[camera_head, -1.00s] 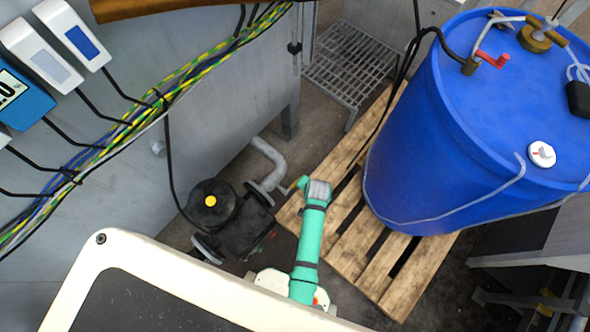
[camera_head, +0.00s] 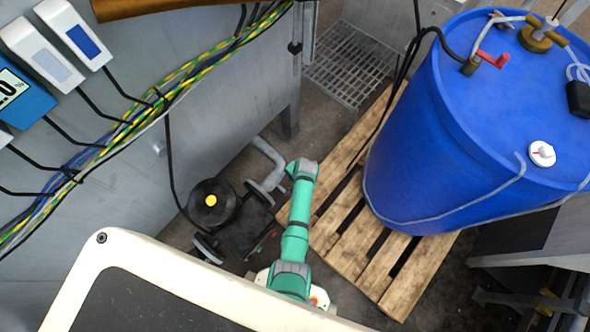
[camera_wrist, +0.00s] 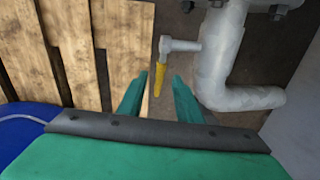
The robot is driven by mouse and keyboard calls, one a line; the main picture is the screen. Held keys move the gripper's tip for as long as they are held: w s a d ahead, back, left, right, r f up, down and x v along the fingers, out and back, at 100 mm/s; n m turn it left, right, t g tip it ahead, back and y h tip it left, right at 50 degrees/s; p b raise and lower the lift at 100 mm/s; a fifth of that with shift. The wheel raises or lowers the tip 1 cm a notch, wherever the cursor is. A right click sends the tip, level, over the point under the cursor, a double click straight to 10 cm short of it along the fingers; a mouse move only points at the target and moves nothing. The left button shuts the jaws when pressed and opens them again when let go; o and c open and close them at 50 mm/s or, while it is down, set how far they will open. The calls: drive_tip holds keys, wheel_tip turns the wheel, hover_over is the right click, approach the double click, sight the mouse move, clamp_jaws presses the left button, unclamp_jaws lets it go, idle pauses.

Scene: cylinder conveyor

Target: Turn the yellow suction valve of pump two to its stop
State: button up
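The yellow valve handle (camera_wrist: 160,76) hangs from a short grey stem (camera_wrist: 180,45) on the side of a grey pipe (camera_wrist: 222,60) in the wrist view. My gripper (camera_wrist: 160,82) is open, with its two green fingers apart, one on each side of the handle's lower part in the picture. I see no contact; how deep the handle lies between the fingers is unclear. In the head view the grey pipe (camera_head: 268,160) runs beside a dark pump (camera_head: 212,204) with a yellow spot on top. My arm hides the handle there.
A blue drum (camera_head: 420,150) stands on a wooden pallet (camera_head: 350,250) right of my arm. A grey cabinet wall (camera_head: 235,105) with cables (camera_head: 150,110) is at left. A floor grating (camera_head: 348,65) lies behind.

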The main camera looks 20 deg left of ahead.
drive_tip(key=shift+w+a+f, duration=0.15)
drive_tip(key=shift+f, duration=1.1)
clamp_jaws()
